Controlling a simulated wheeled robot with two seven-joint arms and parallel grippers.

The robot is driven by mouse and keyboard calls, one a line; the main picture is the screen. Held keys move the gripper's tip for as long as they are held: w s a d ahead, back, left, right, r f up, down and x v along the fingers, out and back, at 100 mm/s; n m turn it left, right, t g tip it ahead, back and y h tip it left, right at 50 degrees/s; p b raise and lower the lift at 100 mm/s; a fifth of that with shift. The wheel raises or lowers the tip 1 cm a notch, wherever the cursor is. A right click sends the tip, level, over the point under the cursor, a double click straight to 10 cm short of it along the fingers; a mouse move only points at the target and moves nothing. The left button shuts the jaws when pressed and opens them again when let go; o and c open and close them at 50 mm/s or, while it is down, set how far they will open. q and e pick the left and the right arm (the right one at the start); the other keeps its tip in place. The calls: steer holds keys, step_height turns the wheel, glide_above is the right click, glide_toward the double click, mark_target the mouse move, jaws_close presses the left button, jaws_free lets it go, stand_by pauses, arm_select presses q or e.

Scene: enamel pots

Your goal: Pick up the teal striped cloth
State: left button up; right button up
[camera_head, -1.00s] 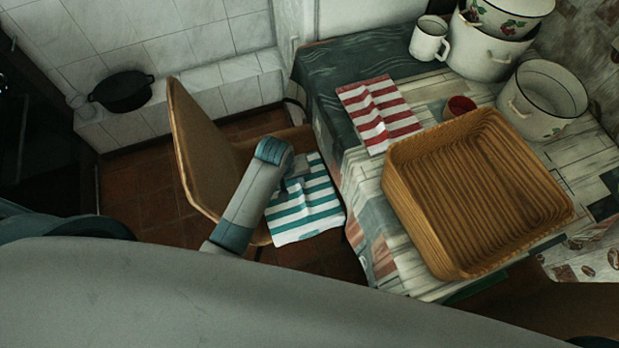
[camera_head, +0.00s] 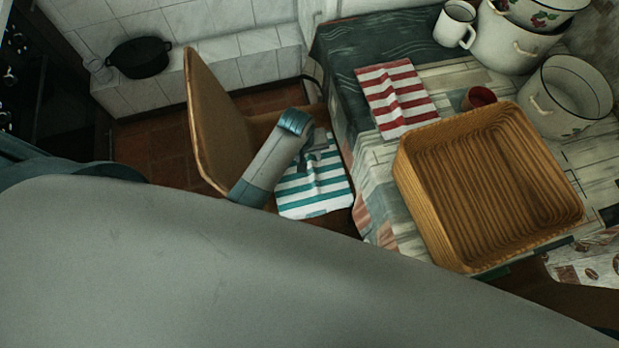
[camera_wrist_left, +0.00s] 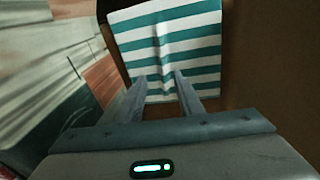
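The teal and white striped cloth (camera_head: 316,190) lies on the chair seat beside the table. In the left wrist view the cloth (camera_wrist_left: 172,38) is spread out with a raised fold along its middle. My left gripper (camera_head: 312,146) is over the upper part of the cloth in the head view, its fingers partly hidden by my wrist. In the left wrist view its two fingers (camera_wrist_left: 160,77) are apart, with the cloth's near edge between and beyond them. I cannot tell whether they touch it. My right gripper is not in view.
The wooden chair back (camera_head: 213,125) stands left of my arm. The table (camera_head: 345,75) at right bears a red striped cloth (camera_head: 397,98), a wicker basket (camera_head: 418,205), a red cup (camera_head: 479,98), a white mug (camera_head: 454,27) and enamel pots (camera_head: 567,97). A black pot (camera_head: 140,58) sits on a tiled ledge.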

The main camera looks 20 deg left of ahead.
arm_select(q)
glide_above(312, 169)
steer(key=s, duration=0.1)
steer(key=f, duration=0.8)
steer(key=shift+s+d, duration=0.15)
steer(key=shift+s, duration=0.05)
steer(key=shift+w+f, duration=0.25)
steer(key=shift+f, duration=0.4)
steer(key=shift+w+a+f, duration=0.1)
steer(key=shift+w+f, duration=0.1)
steer(key=shift+f, duration=0.75)
steer(key=shift+w+a+f, duration=0.1)
steer(key=shift+w+f, duration=0.05)
steer(key=shift+f, duration=0.75)
jaws_close()
